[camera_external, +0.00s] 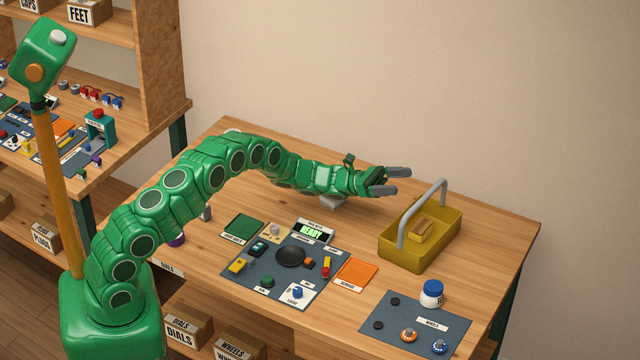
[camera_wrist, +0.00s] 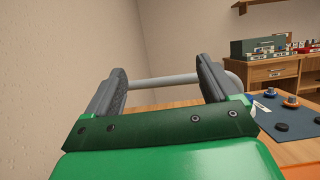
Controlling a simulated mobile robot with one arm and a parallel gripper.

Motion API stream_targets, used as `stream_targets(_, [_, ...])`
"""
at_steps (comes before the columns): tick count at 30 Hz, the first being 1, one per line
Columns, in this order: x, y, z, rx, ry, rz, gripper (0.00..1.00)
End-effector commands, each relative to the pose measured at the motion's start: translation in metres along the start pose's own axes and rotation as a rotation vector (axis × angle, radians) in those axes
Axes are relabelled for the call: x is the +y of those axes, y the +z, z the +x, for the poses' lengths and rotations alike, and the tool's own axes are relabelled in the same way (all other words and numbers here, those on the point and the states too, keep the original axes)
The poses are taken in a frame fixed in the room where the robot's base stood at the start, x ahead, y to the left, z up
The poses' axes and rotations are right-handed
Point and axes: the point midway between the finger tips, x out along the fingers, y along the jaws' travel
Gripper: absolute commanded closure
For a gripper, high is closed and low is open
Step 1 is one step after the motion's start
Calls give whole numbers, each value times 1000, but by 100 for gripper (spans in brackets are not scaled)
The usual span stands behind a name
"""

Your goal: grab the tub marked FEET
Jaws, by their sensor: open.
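The tub marked FEET (camera_external: 84,14) is a small tan box with a white label. My gripper (camera_external: 398,180) is open and empty above the back of the workbench, far to the right of the tub. In the wrist view my gripper (camera_wrist: 162,80) shows its two grey fingers spread apart.
A yellow basket (camera_external: 393,256) with a grey handle (camera_external: 404,228) stands just right of my gripper; the handle crosses behind my fingers in the wrist view (camera_wrist: 160,82). A blue parts mat (camera_external: 268,280) and a wheels mat (camera_external: 400,305) lie in front. A wooden shelf (camera_external: 165,60) stands left.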

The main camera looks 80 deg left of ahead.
Motion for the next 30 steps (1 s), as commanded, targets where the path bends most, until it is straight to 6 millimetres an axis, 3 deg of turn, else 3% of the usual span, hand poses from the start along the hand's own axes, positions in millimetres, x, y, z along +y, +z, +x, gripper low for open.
stream_targets(1, [0,15,7,-4,-3,4,13])
stream_targets(9, [0,78,33,-2,0,4,13])
stream_targets(21, [0,144,60,0,1,2,13])
stream_targets(30, [-17,95,112,163,40,156,13])
